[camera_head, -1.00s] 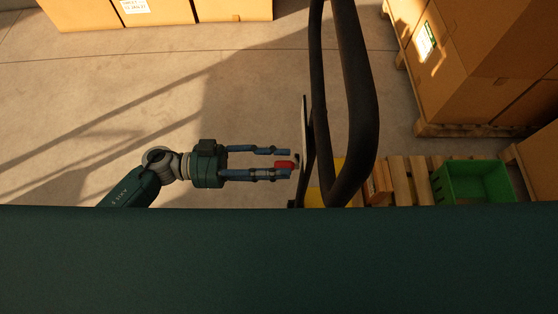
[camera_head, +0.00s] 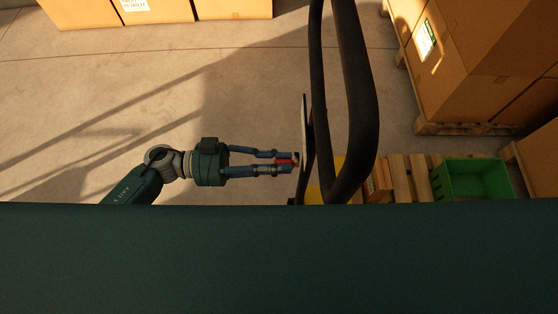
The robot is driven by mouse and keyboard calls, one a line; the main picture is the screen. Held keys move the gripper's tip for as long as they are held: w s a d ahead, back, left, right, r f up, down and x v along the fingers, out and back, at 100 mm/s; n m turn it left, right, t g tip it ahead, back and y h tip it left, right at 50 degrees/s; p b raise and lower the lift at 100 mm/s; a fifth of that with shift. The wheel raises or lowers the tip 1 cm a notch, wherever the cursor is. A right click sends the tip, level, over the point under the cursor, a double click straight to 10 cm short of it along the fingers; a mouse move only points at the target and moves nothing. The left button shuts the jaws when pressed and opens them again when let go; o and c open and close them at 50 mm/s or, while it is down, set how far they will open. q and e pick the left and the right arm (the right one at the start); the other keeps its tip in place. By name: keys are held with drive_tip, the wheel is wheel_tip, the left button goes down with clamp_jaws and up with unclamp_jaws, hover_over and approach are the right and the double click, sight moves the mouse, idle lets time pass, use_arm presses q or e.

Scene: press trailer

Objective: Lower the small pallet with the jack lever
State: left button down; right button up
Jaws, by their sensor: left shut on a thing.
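My left gripper (camera_head: 283,162) reaches in from the left, its two blue fingers shut on the red jack lever (camera_head: 284,161) beside the black handle frame (camera_head: 358,95) of the jack. Only a little of the lever shows between the fingertips. Yellow parts of the jack (camera_head: 315,195) show low behind the frame. The small pallet (camera_head: 401,180) lies to the right of the frame, with a green crate (camera_head: 446,185) on it. Its lower part is hidden by my dark green body along the bottom. My right gripper is not in view.
Stacked cardboard boxes (camera_head: 470,60) stand on a wooden pallet (camera_head: 440,128) at the upper right. More boxes (camera_head: 160,10) line the top left. Another box (camera_head: 538,160) is at the right edge. The concrete floor around my left arm is clear.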

use_arm(q)
drive_tip(key=shift+w+r+n+p, duration=0.55)
drive_tip(key=shift+r+n+p, duration=0.15)
drive_tip(key=shift+n+p, duration=0.4)
drive_tip(key=w+f+n+p, duration=0.1)
drive_tip(key=w+n+p, duration=0.2)
drive_tip(key=w+n, duration=0.5)
drive_tip(key=shift+n, duration=2.9)
drive_tip(key=shift+w, duration=0.1)
drive_tip(key=c, duration=1.7)
unclamp_jaws()
drive_tip(key=shift+o, duration=0.7)
drive_tip(key=shift+f, duration=0.2)
